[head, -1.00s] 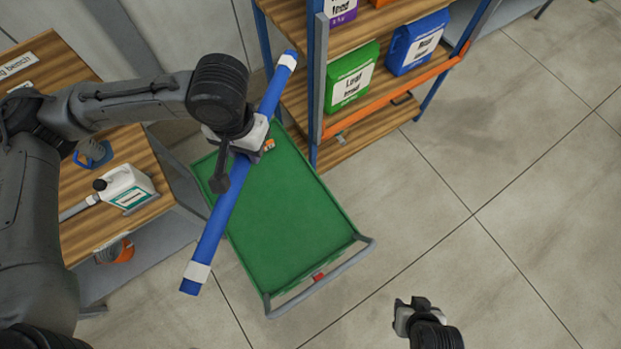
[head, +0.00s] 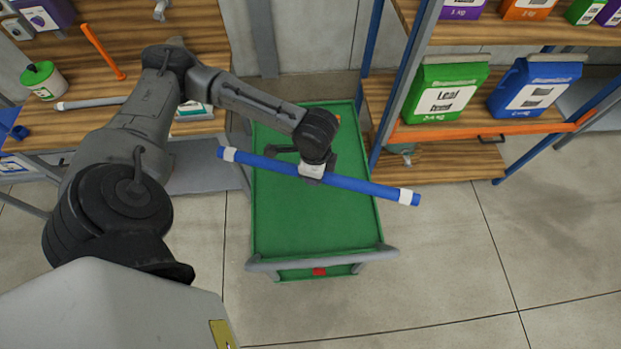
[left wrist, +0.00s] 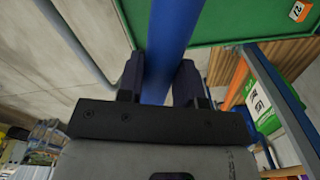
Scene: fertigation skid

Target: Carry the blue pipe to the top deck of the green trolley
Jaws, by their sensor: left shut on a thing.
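The blue pipe (head: 365,186) has white bands near both ends. In the head view it lies across the green trolley (head: 290,223), tilted down to the right, with both ends past the deck's sides. My left gripper (head: 313,170) is shut on the pipe near its middle. In the left wrist view the pipe (left wrist: 172,40) runs between the two fingers (left wrist: 160,85), with part of the green deck (left wrist: 225,20) beyond. I cannot tell whether the pipe touches the deck. My right gripper is not in view.
A shelf rack (head: 400,65) with a green bag (head: 443,95) and a blue bag (head: 533,90) stands close to the trolley's right. A wooden bench (head: 105,75) is at the left. The trolley's grey handle (head: 322,259) faces the near side. The floor at right is clear.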

